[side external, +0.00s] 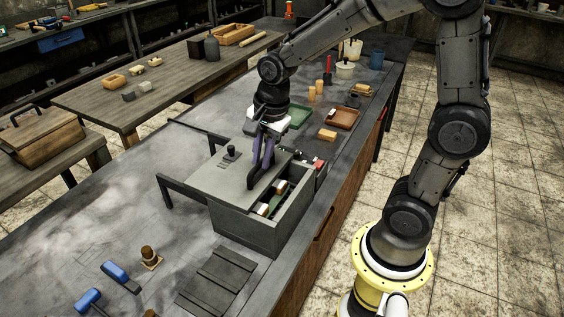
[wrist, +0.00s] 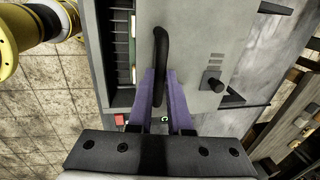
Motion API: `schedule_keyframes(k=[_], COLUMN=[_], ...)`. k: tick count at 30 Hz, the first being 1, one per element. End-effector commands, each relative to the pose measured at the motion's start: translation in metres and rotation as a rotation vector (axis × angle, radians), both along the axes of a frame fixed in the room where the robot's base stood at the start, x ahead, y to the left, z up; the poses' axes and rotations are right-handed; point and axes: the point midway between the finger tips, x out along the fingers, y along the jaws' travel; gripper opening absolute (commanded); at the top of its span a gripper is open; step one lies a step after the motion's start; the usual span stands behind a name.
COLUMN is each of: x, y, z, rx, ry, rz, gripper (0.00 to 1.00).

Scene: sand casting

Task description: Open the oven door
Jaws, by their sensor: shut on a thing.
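The oven is a grey box (side external: 245,228) on the workbench, with a flat grey sliding door (side external: 215,182) on top. The door is shifted to the left, so part of the box is uncovered on the right. Through the gap I see something green and pale blocks (side external: 281,188) inside. The door also shows in the wrist view (wrist: 205,35), with its black curved handle (wrist: 161,45) and a black knob (wrist: 212,82). My gripper (side external: 262,168), with purple fingers, is shut on the handle from above.
Black rails (side external: 180,197) stick out left of the oven. A dark slatted plate (side external: 217,282), blue-headed tools (side external: 115,271) and a small brown piece (side external: 149,257) lie in front. Trays (side external: 342,118), pots and blocks stand behind. The bench left of the rails is clear.

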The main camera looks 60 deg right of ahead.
Motion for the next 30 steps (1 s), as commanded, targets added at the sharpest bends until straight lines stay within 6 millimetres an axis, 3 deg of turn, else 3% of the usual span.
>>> schedule_keyframes(k=[1,6,12,18,28,29,30], x=[0.016,0.057,0.09,0.104,0.107,0.107,0.107], y=[0.0,0.0,0.0,0.0,0.0,0.0,0.0], z=[0.0,0.001,0.001,0.001,0.002,0.002,0.002], rx=[0.0,-0.001,-0.001,-0.001,-0.001,-0.001,-0.001], ry=[-0.003,-0.005,-0.005,-0.006,-0.012,-0.012,-0.013], rz=[0.001,0.0,0.0,0.0,0.0,0.0,0.0], gripper=[0.0,0.0,0.0,0.0,0.0,0.19,0.26])
